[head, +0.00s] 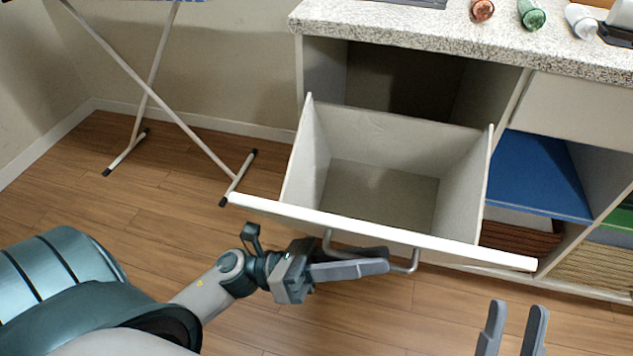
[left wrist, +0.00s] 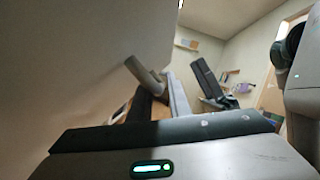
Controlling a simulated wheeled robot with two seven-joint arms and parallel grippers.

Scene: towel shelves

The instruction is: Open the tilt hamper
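The tilt hamper (head: 383,232) is tilted far out from the cabinet. Its front panel leans outward, and the open bin behind it looks empty. A curved metal handle (head: 415,262) is on the outside of the panel. My left gripper (head: 387,260) is at this handle, its fingers lying across it and hiding part of the bar. Whether the fingers close on the bar cannot be made out. The left wrist view shows the pale panel (left wrist: 70,70) close on the left and a curved grey piece, possibly the handle. My right gripper (head: 514,325) is open and empty, low at the right, apart from the hamper.
Ironing-board-like legs (head: 150,95) stand at the left. The wooden floor (head: 150,210) around them is clear.

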